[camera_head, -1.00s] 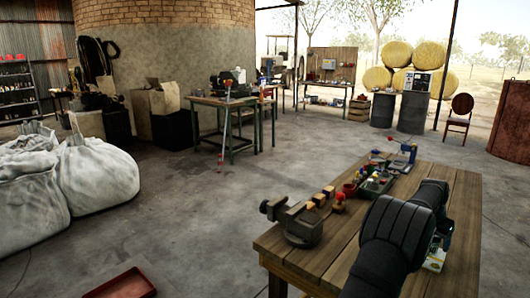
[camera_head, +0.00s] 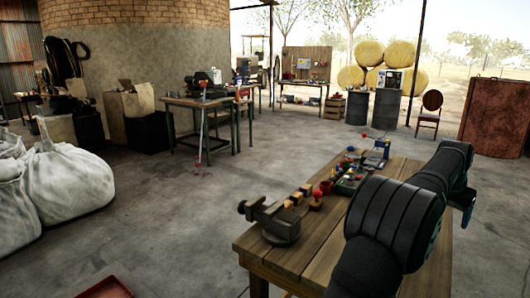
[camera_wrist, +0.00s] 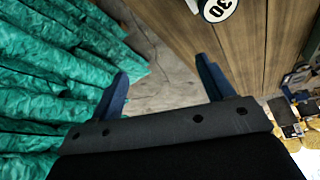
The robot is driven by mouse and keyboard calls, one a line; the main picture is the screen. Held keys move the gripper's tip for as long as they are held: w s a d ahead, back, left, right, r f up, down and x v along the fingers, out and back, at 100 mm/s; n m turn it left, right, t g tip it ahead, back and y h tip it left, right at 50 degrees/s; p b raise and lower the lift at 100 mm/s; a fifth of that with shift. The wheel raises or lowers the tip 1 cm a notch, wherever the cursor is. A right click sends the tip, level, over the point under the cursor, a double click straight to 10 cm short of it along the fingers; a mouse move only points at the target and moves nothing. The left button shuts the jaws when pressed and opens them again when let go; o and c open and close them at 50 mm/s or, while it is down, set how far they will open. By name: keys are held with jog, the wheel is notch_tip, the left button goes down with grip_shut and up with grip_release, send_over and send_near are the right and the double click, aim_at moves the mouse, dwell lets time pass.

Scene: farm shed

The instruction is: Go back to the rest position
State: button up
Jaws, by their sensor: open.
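My gripper (camera_wrist: 160,88) is open in the wrist view, with its two blue fingers spread apart and nothing between them. Bare grey floor shows beyond the gap. In the head view my dark arm bends over the right part of the wooden table (camera_head: 300,252), and its end points down at the right edge. The fingers cannot be made out there.
On the table stand a vise (camera_head: 272,222), a red-knobbed piece (camera_head: 317,198) and several small parts. White sacks (camera_head: 65,187) lie at left. The wrist view shows green crumpled cloth (camera_wrist: 45,80), wooden boards (camera_wrist: 245,45) and a round "30" label (camera_wrist: 216,8). Open floor lies left of the table.

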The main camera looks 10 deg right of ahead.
jog(key=w+a+r+n, duration=0.1)
jog(key=w+a, duration=0.6)
jog(key=a, duration=0.5)
jog(key=w+a+r+n+t, duration=0.1)
jog(key=w+a+n, duration=0.1)
jog(key=w+a, duration=0.5)
jog(key=w+a+r+n+y, duration=0.1)
jog(key=w+a, duration=0.6)
jog(key=a, duration=1)
jog(key=shift+w+a+r+n+t, duration=0.35)
jog(key=shift+r+n, duration=0.1)
jog(key=shift+n, duration=0.15)
